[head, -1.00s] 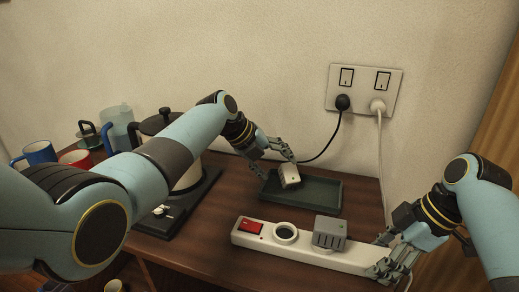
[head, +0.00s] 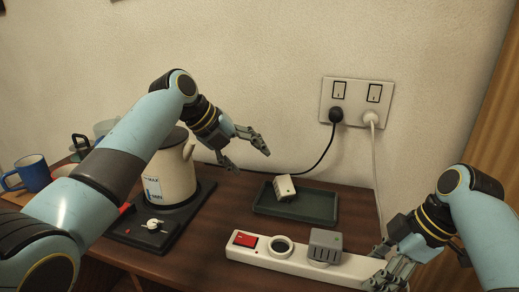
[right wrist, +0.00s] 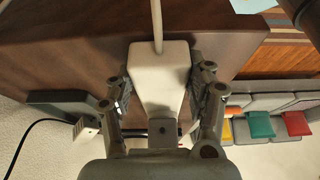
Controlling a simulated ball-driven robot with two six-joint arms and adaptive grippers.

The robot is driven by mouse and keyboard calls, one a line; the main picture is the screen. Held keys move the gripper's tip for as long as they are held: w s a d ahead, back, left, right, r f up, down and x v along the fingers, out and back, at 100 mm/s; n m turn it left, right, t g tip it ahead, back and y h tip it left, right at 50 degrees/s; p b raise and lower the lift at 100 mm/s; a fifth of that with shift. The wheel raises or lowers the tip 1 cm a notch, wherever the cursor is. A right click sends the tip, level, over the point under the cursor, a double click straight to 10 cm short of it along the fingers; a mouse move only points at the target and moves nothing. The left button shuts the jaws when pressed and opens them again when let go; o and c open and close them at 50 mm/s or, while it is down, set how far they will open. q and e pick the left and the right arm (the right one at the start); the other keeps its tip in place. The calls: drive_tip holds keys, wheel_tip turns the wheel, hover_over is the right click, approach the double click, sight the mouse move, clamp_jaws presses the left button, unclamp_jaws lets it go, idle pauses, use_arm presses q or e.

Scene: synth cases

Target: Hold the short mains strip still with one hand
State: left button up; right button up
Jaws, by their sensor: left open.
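The short white mains strip (head: 300,259) lies on the table, with a red switch (head: 245,240) at its left, an empty round socket (head: 281,246) and a grey plug (head: 325,245) in it. My right gripper (head: 384,272) is at the strip's right end. In the right wrist view, the right gripper's fingers (right wrist: 159,98) close on both sides of the strip (right wrist: 160,78), with its cable running away between them. My left gripper (head: 248,160) is open and empty, above and left of the tray.
A small whitish plug (head: 285,188) lies in the dark tray (head: 318,221) behind the strip. A kettle (head: 172,175) stands on a black base at left, with mugs (head: 35,173) beyond. A wall socket (head: 356,103) holds a black and a white plug, with cables hanging down.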

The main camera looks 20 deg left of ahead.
drive_tip(key=o, duration=0.5)
drive_tip(key=shift+r, duration=0.1)
drive_tip(key=v, duration=1.1)
drive_tip(key=shift+d+r, duration=0.25)
drive_tip(key=shift+r, duration=0.1)
wheel_tip(320, 180, up, 10)
drive_tip(key=p, duration=1.1)
drive_tip(key=shift+p, duration=0.35)
drive_tip(key=shift+f, duration=0.15)
